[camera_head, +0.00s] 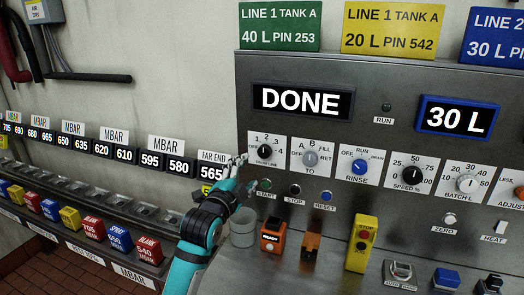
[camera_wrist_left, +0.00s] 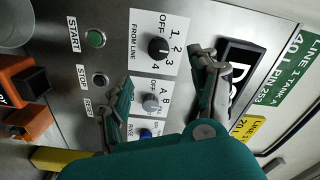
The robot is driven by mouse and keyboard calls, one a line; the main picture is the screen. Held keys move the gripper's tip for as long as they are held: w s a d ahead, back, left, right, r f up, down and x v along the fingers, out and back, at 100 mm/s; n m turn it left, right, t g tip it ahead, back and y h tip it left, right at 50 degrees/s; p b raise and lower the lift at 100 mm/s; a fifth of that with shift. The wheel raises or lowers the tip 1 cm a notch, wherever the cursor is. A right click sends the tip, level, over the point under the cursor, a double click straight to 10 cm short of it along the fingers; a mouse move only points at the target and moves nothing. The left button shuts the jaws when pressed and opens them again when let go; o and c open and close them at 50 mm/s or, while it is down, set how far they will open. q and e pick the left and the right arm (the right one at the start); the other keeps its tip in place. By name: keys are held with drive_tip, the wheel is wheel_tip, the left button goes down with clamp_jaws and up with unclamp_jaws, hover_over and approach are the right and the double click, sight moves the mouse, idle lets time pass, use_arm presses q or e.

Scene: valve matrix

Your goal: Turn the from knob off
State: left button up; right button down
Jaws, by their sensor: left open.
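The from knob (camera_head: 264,151) is a small black dial on a white plate marked FROM LINE, with OFF and 1 to 4 around it. It is at the left of the panel's knob row. It also shows in the left wrist view (camera_wrist_left: 158,48), uncovered. I cannot tell its pointer's setting for sure. My left gripper (camera_head: 245,172) is open in front of the panel, just left of and below the knob. In the left wrist view its fingers (camera_wrist_left: 162,68) are spread, with the knob ahead, above the gap between them. No contact shows. My right gripper is out of view.
The TO knob (camera_head: 310,158) and blue RINSE knob (camera_head: 359,167) stand close on the right. The green START button (camera_head: 265,184) is just below. A grey cup (camera_head: 243,228) and orange block (camera_head: 272,237) stand below the panel. The display (camera_head: 301,102) reads DONE.

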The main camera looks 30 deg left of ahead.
use_arm(q)
approach(262, 154)
drive_tip(key=w, duration=0.2)
drive_tip(key=x, duration=0.1)
drive_tip(key=p+x, duration=0.1)
drive_tip(key=x, duration=0.1)
drive_tip(key=p+x, duration=0.1)
drive_tip(key=shift+w+a+r, duration=0.25)
drive_tip(key=shift+a, duration=0.15)
drive_tip(key=shift+x, duration=1.15)
drive_tip(key=shift+w+f, duration=0.2)
drive_tip(key=shift+w, duration=0.3)
drive_tip(key=shift+p, duration=0.3)
drive_tip(key=c, duration=1.1)
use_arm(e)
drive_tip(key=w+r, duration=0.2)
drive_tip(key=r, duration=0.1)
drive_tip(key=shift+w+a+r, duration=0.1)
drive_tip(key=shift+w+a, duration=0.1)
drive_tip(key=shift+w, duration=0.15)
